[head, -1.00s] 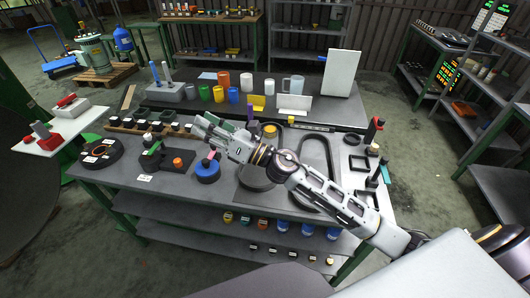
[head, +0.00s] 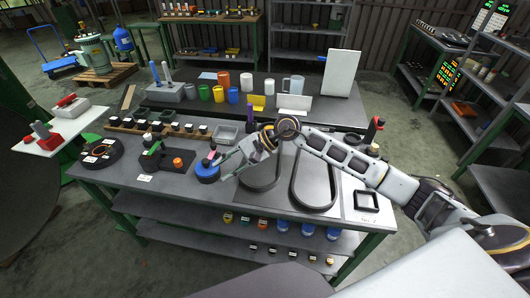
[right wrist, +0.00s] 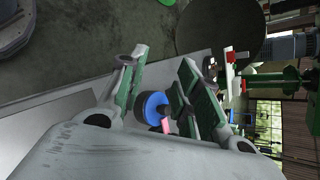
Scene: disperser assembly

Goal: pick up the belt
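Two black oval belts lie side by side on the dark mat on the workbench in the head view: a longer belt (head: 315,209) to the right and a shorter belt (head: 262,189) to the left, its upper part hidden behind my right arm. My right gripper (head: 219,167) is open and empty, left of the shorter belt and close to a blue round part (head: 207,174). In the right wrist view my right gripper (right wrist: 160,72) has its fingers spread, with the blue part (right wrist: 152,103) showing between them. No belt can be made out there. My left gripper is not in view.
A black ring part (head: 100,153) and a black fixture with an orange knob (head: 178,162) stand at the bench's left. A grey tray (head: 227,133) sits behind the gripper. Cups and a white board (head: 340,74) stand on the rear table. A square black frame (head: 367,201) lies at right.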

